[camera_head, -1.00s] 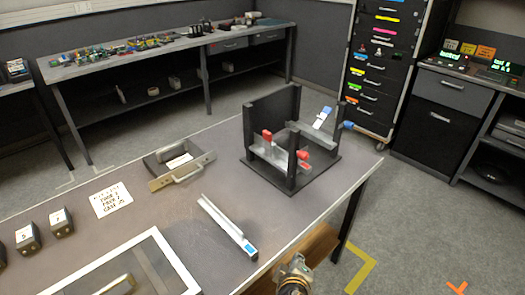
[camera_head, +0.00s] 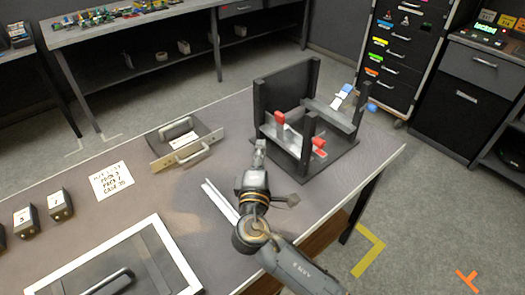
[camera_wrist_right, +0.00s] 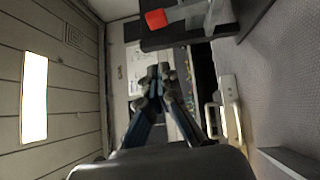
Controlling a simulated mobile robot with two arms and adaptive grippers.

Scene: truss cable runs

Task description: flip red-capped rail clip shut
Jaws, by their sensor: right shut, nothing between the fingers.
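A dark frame (camera_head: 285,88) with upright posts stands at the right end of the table. It carries a grey lower rail (camera_head: 291,138). One red cap (camera_head: 280,118) sticks up at the rail's left end, and more red (camera_head: 319,146) shows at its right end by the front post. In the right wrist view a red cap (camera_wrist_right: 156,18) is at the top, ahead of the fingers. My right gripper (camera_head: 260,145) is shut and empty, just left of and below the left red cap, apart from it. Its fingertips meet in the wrist view (camera_wrist_right: 158,72). My left gripper is not in view.
A higher rail holds a blue-and-white clip (camera_head: 343,93) and a blue cap (camera_head: 371,107). A handled tray (camera_head: 210,138), a white label card (camera_head: 112,181), a light channel piece (camera_head: 216,197) and a framed panel (camera_head: 190,275) lie on the table. Open tabletop lies left of the frame.

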